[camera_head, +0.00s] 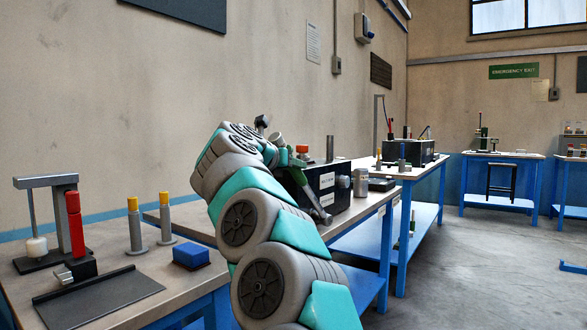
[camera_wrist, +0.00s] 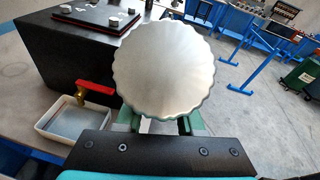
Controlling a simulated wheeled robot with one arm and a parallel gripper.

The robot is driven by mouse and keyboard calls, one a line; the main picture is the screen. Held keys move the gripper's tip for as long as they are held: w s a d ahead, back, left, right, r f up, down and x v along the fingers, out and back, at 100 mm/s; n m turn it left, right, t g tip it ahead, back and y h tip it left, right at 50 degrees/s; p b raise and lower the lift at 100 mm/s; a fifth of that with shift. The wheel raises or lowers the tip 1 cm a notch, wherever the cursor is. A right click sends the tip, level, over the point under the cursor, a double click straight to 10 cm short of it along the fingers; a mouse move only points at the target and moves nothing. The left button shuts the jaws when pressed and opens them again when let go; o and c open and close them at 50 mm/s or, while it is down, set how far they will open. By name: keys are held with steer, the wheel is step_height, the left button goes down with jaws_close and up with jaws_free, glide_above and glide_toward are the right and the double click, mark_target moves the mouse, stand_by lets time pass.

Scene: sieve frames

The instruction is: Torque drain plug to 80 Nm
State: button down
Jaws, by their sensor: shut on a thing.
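A silver, scalloped round piece (camera_wrist: 165,68) fills the middle of the wrist view, seen face on. My gripper (camera_wrist: 160,125) is shut on it; its green fingers show just below and behind the disc. In the head view my gripper (camera_head: 297,172) is in front of the black box (camera_head: 333,203), and a slim grey rod (camera_head: 314,203) slants down beside it. The black box (camera_wrist: 62,50) stands left of the disc in the wrist view. I cannot make out a drain plug; the disc hides what lies behind it.
A red-handled tap (camera_wrist: 97,88) projects from the box above a shallow white tray (camera_wrist: 47,127). On the near bench are a red-handled tool (camera_head: 75,225), two yellow-topped posts (camera_head: 134,225) and a blue block (camera_head: 191,254). Floor at right (camera_head: 480,265) is mostly clear.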

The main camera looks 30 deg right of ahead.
steer(key=shift+a+f+h+b, duration=0.4)
steer(key=shift+a+f+b, duration=0.35)
steer(key=shift+b, duration=1.15)
steer(key=shift+s, duration=0.1)
steer(key=shift+a+f+b, duration=0.1)
steer(key=shift+b, duration=0.25)
steer(key=b, duration=0.2)
steer(key=a+f+b, duration=0.1)
steer(key=b, duration=0.1)
steer(key=shift+s+a+f+t+h, duration=0.1)
steer(key=shift+s+f+t+h, duration=0.05)
steer(key=shift+f+t+h, duration=0.2)
steer(key=shift+r, duration=0.15)
steer(key=shift+f+b, duration=0.2)
steer(key=shift+b, duration=0.35)
